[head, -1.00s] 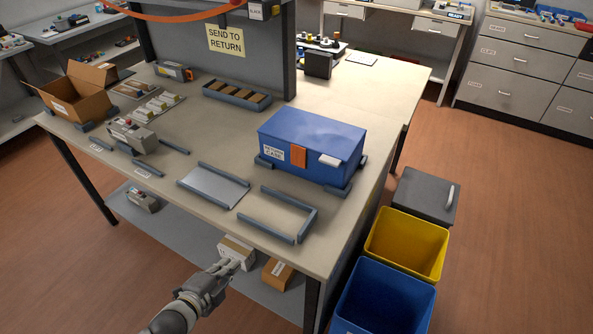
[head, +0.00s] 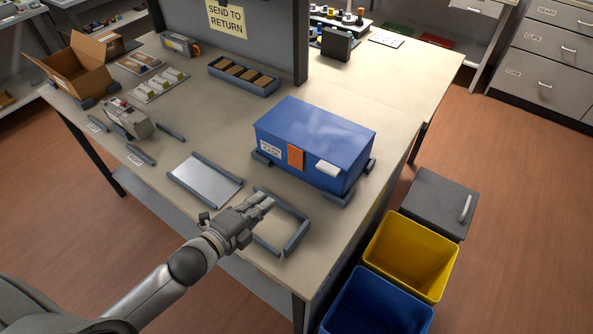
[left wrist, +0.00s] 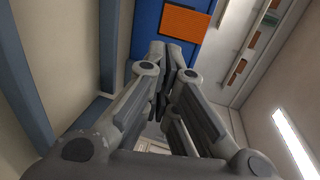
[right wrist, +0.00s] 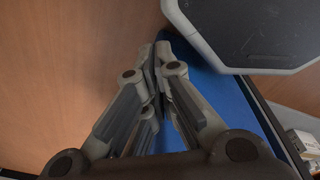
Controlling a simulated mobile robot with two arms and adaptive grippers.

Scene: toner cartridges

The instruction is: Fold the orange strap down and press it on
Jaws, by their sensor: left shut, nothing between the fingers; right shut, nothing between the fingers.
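The orange strap (head: 295,157) is a short flat tab at the front edge of the blue case (head: 345,133), below the lid. I cannot tell whether it lies flat against the front. It also shows in the left wrist view (left wrist: 190,22), just beyond the fingertips against the blue case. My left gripper (head: 268,200) is shut and empty, above the grey bracket frame in front of the case, apart from the strap. My right gripper (right wrist: 160,50) is shut and empty in the right wrist view, with blue and grey surfaces beyond it; it is outside the head view.
The case sits between grey corner stops on the workbench (head: 400,105). A white tab (head: 328,169) is right of the strap. The grey bracket frame (head: 295,240) and a metal plate (head: 205,180) lie in front. Yellow (head: 410,255) and blue (head: 375,305) bins stand right of the bench.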

